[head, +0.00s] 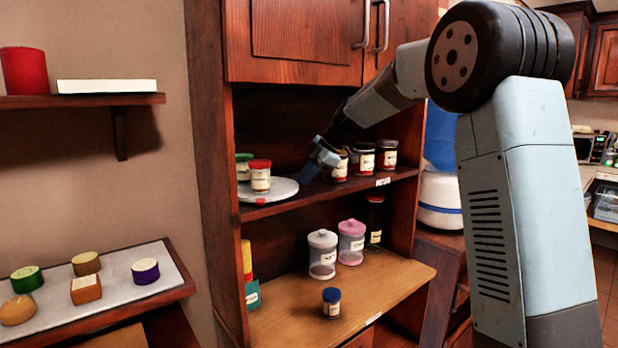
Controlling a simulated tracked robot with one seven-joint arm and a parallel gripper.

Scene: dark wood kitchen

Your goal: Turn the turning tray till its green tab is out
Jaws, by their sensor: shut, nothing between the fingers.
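The turning tray (284,190) is a white round disc on the upper open shelf of the wooden cabinet. A small red tab (260,201) shows at its front rim. No green tab is visible; the tray's far side is hidden. A jar with a red lid (260,178) and a jar with a green lid (243,168) stand on the tray. My gripper (309,174) is shut and empty, pointing down-left at the tray's right edge. I cannot tell whether it touches the tray.
Several dark-lidded jars (364,160) stand right of the tray, close behind my gripper. Cabinet doors (300,40) hang above. The lower shelf (290,300) holds a grey canister (322,262), a pink canister (351,245) and a blue-lidded jar (332,303).

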